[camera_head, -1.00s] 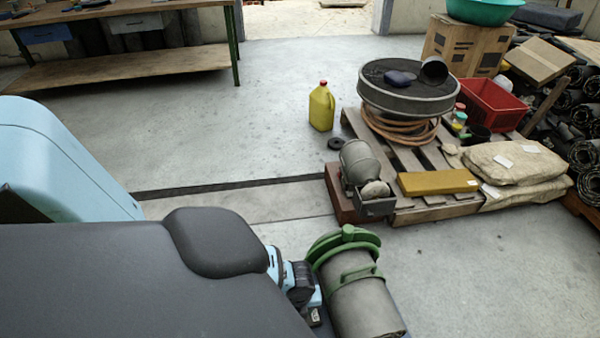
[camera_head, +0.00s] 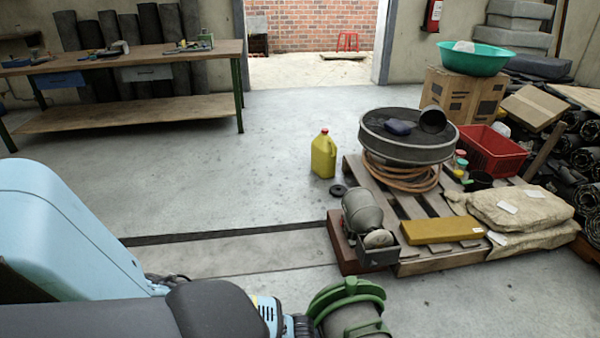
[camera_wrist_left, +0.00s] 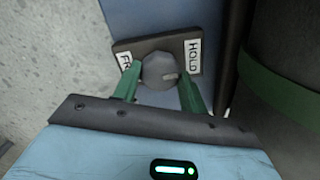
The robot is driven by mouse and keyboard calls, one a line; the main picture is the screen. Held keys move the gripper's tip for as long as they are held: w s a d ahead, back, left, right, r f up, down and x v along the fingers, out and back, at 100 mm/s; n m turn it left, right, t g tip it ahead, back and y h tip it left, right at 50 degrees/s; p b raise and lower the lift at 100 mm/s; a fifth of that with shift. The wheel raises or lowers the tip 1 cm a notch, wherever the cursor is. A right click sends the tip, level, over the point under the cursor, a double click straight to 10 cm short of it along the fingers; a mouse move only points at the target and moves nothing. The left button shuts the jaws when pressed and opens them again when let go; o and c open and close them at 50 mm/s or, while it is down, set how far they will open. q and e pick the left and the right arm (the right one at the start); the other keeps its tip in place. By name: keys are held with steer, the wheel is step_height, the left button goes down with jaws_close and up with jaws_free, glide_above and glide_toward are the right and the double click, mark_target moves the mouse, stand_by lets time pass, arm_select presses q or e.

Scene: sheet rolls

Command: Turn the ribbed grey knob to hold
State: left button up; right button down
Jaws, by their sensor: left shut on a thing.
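The grey knob (camera_wrist_left: 159,71) sits on a dark plate (camera_wrist_left: 150,46) in the left wrist view. The plate has a white label reading HOLD (camera_wrist_left: 193,56) on the right and a partly covered label starting FR (camera_wrist_left: 125,62) on the left. A pale mark on the knob's face lies toward the right, the HOLD side. My left gripper (camera_wrist_left: 158,85) is shut on the knob, one green finger on each side. In the head view my left arm covers the knob and the fingers. My right gripper is in neither view.
A rolled sheet in a green holder (camera_head: 347,292) stands close to my left wrist, at the bottom of the head view. Beyond it is a pallet (camera_head: 408,208) with a motor (camera_head: 362,212) and sacks. A yellow jug (camera_head: 323,156) stands on open floor.

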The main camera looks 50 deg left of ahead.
arm_select(q)
steer(key=o, duration=0.8)
steer(key=shift+o, duration=0.8)
step_height(320, 180, up, 7)
steer(key=shift+f+p, duration=0.15)
steer(key=shift+p, duration=1)
steer(key=shift+r, duration=0.55)
